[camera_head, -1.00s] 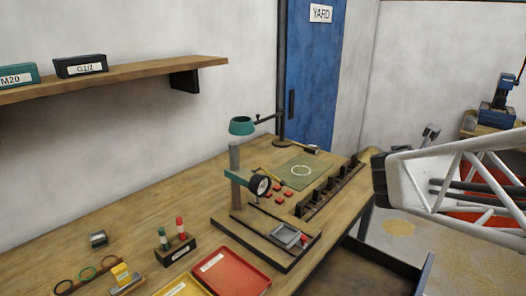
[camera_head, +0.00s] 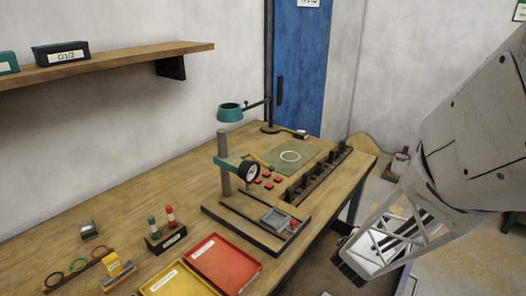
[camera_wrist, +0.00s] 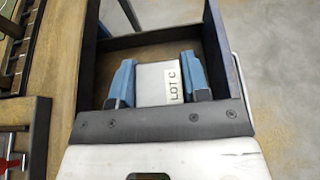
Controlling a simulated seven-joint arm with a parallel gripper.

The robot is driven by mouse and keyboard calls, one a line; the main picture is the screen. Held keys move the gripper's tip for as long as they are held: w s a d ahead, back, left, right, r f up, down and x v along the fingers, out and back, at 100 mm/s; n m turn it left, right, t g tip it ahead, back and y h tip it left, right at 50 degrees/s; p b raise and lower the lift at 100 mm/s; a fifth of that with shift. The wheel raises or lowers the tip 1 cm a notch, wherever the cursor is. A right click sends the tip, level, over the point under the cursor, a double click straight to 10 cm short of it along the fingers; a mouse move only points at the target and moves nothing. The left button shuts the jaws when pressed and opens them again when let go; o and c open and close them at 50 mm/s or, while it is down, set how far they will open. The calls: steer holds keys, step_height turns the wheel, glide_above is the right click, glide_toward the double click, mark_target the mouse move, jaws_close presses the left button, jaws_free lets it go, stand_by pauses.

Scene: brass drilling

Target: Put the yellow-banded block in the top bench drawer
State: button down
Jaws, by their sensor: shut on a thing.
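My gripper (camera_wrist: 158,82) is shut on a pale grey block (camera_wrist: 155,84) with a "LOT C" label, held between its two blue fingers. No yellow band shows on the visible side of this block. An open drawer (camera_wrist: 222,62) with dark walls and a wooden floor lies around and below the fingers in the wrist view. I cannot tell how far the block is above the drawer floor. In the head view the drawer's edge (camera_head: 405,281) shows at the bottom, and my arm hides most of the drawer.
The bench (camera_head: 125,225) carries a drill stand (camera_head: 225,165), a red tray (camera_head: 225,262), a yellow tray (camera_head: 178,281) and a dark slotted rack (camera_head: 318,172) near its right edge. Floor is open right of the drawer.

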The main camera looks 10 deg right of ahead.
step_height(320, 180, down, 20)
steer(key=shift+f, duration=0.1)
stand_by(0.5)
steer(key=shift+w, duration=0.15)
steer(key=w+d, duration=0.2)
steer(key=w, duration=0.3)
steer(key=w+d+f, duration=0.1)
steer(key=w+d, duration=0.1)
steer(key=w, duration=0.2)
steer(key=w+d, duration=0.2)
steer(key=w, duration=0.3)
steer(key=shift+w+f, duration=0.25)
steer(key=shift+w, duration=0.05)
steer(key=shift+f, duration=1.75)
steer(key=shift+f, duration=0.1)
